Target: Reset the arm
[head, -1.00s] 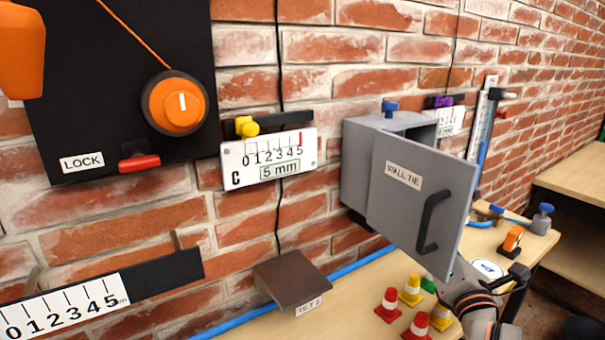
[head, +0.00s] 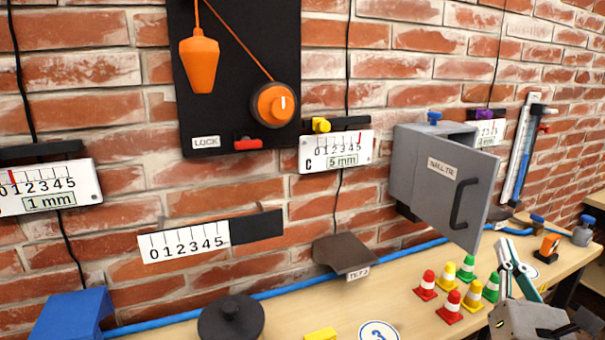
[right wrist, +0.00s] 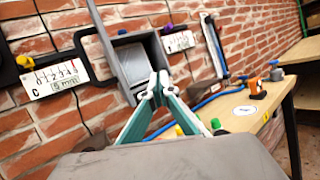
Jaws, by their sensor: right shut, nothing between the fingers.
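My right gripper (head: 504,244) shows at the lower right of the head view, its teal and white fingers closed together and empty. It appears below and right of the grey WALL TIE box (head: 403,165), whose door (head: 455,190) with a black handle stands open. In the right wrist view the closed fingertips (right wrist: 158,80) point up in front of the box opening (right wrist: 133,65). They look apart from the box, though depth is hard to judge. My left gripper is in neither view now.
Several red, yellow and green cones (head: 449,308) stand on the wooden bench (head: 400,280) beside the right gripper. A blue pipe (head: 290,287) runs along the wall. Gauges (head: 335,150), a black panel (head: 225,120) with an orange knob and a tilt block (head: 343,252) are on the wall side.

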